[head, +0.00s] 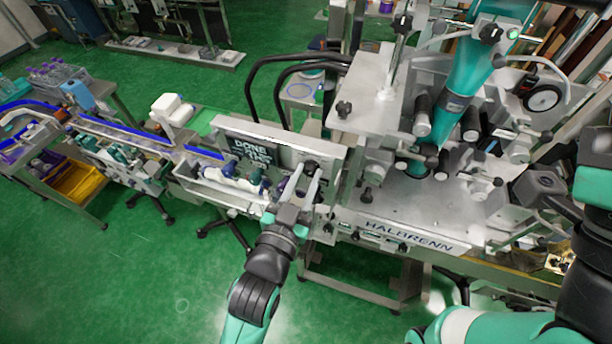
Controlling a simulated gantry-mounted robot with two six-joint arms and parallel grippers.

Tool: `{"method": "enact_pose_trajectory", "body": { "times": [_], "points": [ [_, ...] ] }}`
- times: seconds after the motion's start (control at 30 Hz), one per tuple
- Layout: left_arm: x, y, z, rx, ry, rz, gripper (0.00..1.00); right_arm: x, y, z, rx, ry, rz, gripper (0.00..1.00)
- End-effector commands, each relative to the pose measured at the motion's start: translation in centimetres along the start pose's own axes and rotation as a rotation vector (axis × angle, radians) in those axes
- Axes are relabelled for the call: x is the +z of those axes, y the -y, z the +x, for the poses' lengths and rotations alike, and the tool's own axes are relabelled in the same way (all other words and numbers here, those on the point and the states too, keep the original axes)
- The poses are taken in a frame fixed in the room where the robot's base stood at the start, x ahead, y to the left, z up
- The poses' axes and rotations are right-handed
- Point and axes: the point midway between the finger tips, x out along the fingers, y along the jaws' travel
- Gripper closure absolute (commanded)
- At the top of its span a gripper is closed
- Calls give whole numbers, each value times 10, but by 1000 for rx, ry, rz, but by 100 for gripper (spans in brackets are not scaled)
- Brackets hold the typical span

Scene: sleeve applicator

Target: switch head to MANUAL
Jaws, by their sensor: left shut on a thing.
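The sleeve applicator (405,205), a grey metal machine lettered HALBRENN, stands right of centre. At its left is a light-grey panel (327,158) with a small black knob (310,166) near its top right. My left gripper (303,180) reaches up to this panel from below. Its pale fingers are shut at the black knob and partly hide it. The knob's marking and any MANUAL label are too small to read. My right arm shows at the right and bottom right edges, but I cannot make out its gripper.
A dark screen (250,150) reading DONE stands left of the knob. A conveyor with a blue rail (110,135) runs off to the left. Black curved hoses (262,78) rise behind the panel. Green floor (130,270) is clear at lower left.

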Motion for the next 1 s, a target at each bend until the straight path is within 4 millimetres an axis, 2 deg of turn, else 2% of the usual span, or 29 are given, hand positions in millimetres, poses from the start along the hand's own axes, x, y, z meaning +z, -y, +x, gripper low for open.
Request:
{"method": "enact_pose_trajectory", "body": {
  "times": [0.27, 0.47, 1.0],
  "points": [
    [0, 0, 0, 0, 0, -31, 100, 0, 0, 0, 0, 0, 0, 50],
    [0, 0, 0, 0, 0, -124, 100, 0, 0, 0, 0, 0, 0, 50],
    [0, 1, 0, 0, 0, -561, 100, -1, 0, 1, 0, 0, 0, 50]
  ]
}}
